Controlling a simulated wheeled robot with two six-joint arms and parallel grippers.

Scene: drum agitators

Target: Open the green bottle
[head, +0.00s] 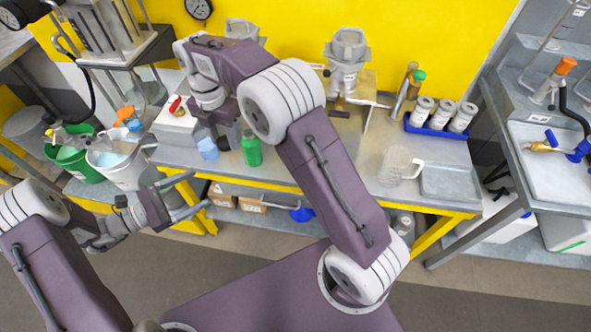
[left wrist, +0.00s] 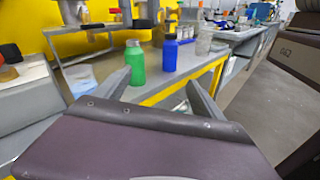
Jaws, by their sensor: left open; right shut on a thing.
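The green bottle (head: 251,149) stands upright on the workbench, just right of my right gripper in the head view. In the left wrist view the green bottle (left wrist: 135,63) stands beyond my fingers and has a greyish top. My left gripper (head: 190,195) is open and empty, in front of the bench edge and lower left of the bottle; its spread fingers show in the left wrist view (left wrist: 160,84).
A clear jug (head: 395,166), a grey tray (head: 449,182) and a blue rack (head: 441,127) with white containers stand farther right. Green (head: 71,152) and white (head: 118,158) buckets stand at the left. My right arm crosses the bench's middle.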

